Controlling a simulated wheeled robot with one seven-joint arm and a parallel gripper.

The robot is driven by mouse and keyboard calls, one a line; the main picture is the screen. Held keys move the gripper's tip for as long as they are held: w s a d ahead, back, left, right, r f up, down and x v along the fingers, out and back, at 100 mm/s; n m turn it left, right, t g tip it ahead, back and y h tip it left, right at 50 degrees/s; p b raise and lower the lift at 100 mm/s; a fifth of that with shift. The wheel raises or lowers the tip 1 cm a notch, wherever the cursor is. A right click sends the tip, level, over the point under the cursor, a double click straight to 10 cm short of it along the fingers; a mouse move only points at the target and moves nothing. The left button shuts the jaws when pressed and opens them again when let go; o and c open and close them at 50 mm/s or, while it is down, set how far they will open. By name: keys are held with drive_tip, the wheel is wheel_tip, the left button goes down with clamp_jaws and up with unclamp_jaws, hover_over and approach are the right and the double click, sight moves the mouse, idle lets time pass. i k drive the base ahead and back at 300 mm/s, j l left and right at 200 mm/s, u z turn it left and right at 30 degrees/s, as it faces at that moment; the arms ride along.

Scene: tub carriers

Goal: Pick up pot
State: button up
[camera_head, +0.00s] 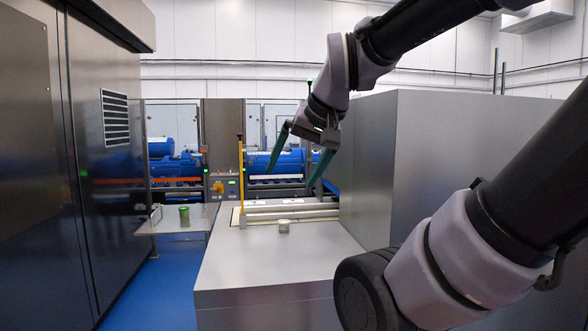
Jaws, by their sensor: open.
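A small green cylindrical tub (184,216), which could also be called a pot, stands on a side shelf further left. My gripper (289,180) has two green fingers spread wide apart, with nothing between them. In the picture it hangs above the whitish pot, clearly apart from it. How far it is from the pot in depth, I cannot tell.
A yellow post (241,178) rises from the counter behind the pot. A big grey box (450,150) borders the right side. A dark steel cabinet (35,130) stands on the left. The counter's front part is clear. Blue machinery fills the back.

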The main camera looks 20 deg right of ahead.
sight(183, 211)
drive_tip(key=i+j, duration=0.1)
drive_tip(key=j, duration=0.45)
drive_tip(key=i+j+z, duration=0.1)
drive_tip(key=j, duration=0.4)
drive_tip(key=i+j+z, duration=0.1)
drive_tip(key=j, duration=0.45)
drive_tip(key=i+j, duration=0.1)
drive_tip(key=j, duration=0.45)
drive_tip(key=i+j+z, duration=0.1)
drive_tip(key=i+j, duration=0.5)
drive_tip(key=j, duration=0.2)
drive_tip(key=i+j+z, duration=0.15)
drive_tip(key=j, duration=0.25)
drive_tip(key=i+j+z, duration=0.1)
drive_tip(key=i+j, duration=0.3)
